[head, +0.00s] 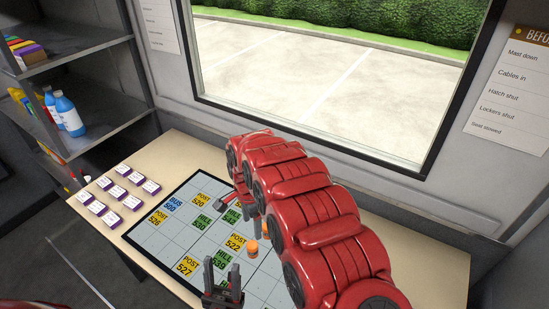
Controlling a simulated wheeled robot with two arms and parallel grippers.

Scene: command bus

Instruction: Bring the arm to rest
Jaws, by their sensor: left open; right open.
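My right arm is red and reaches in from the lower right over the table (150,160). Its gripper (247,208) is over the gridded board (145,232), partly hidden by the arm; its jaws are open. My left gripper (222,268) is dark, open and empty, over the near edge of the board, with its fingers pointing up in the picture. An orange peg-like piece (252,248) stands on the board near the yellow "POST 522" label (236,242), between the two grippers. Another orange piece beside the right arm is mostly hidden.
White-and-purple cards (112,219) lie in rows on the table's left. Shelves (95,115) with blue bottles (68,113) stand at the left. A window (330,75) is behind the table. A checklist (511,85) hangs at the right.

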